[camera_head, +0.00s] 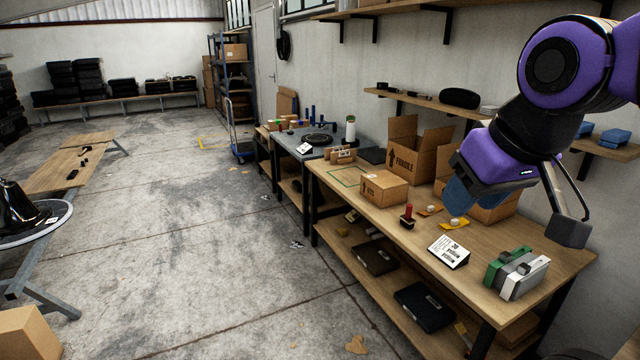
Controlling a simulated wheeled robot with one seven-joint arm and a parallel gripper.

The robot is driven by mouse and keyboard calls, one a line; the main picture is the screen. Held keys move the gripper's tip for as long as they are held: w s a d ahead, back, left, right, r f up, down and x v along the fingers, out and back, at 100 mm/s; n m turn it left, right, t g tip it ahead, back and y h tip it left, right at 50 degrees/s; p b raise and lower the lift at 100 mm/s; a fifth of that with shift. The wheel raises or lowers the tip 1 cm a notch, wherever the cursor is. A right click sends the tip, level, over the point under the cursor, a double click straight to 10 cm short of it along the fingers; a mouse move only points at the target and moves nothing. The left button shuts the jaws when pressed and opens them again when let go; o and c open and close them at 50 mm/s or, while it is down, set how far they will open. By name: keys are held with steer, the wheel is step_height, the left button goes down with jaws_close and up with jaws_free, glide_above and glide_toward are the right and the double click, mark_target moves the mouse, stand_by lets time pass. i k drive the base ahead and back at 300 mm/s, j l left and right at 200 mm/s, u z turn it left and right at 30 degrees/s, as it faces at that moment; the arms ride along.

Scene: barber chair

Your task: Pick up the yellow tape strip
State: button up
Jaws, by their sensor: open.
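Two small flat yellow pieces lie on the wooden workbench (400,214) in the head view, to the right of a red-handled stamp. The nearer yellow piece (457,225) has a small pale round item on it. The farther yellow piece (428,210) lies just behind and to the left, also with a small pale item. I cannot tell which is the tape strip. My gripper (528,212) hangs above the right side of the bench, apart from both pieces. It is open, with nothing visible in it. It hides part of the boxes behind.
A closed cardboard box (384,188), an open carton (418,150), the stamp (407,216), a label card (449,251) and a green-and-white device (516,272) stand around the yellow pieces. A wall shelf (425,103) runs behind the bench. The floor (220,240) at left is mostly clear.

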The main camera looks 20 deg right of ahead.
mark_target(455, 223)
steer(key=i+j, duration=0.1)
steer(key=i, duration=0.75)
steer(key=i+j+u, duration=0.1)
steer(key=i, duration=0.75)
steer(key=i+z, duration=0.45)
steer(key=i+j+z, duration=0.2)
steer(key=i+z, duration=0.4)
steer(key=z, duration=0.3)
steer(key=i+z, duration=0.2)
steer(key=z, duration=0.3)
steer(key=i+j+z, duration=0.1)
steer(key=z, duration=0.35)
steer(key=i+j+z, duration=0.25)
steer(key=z, duration=0.25)
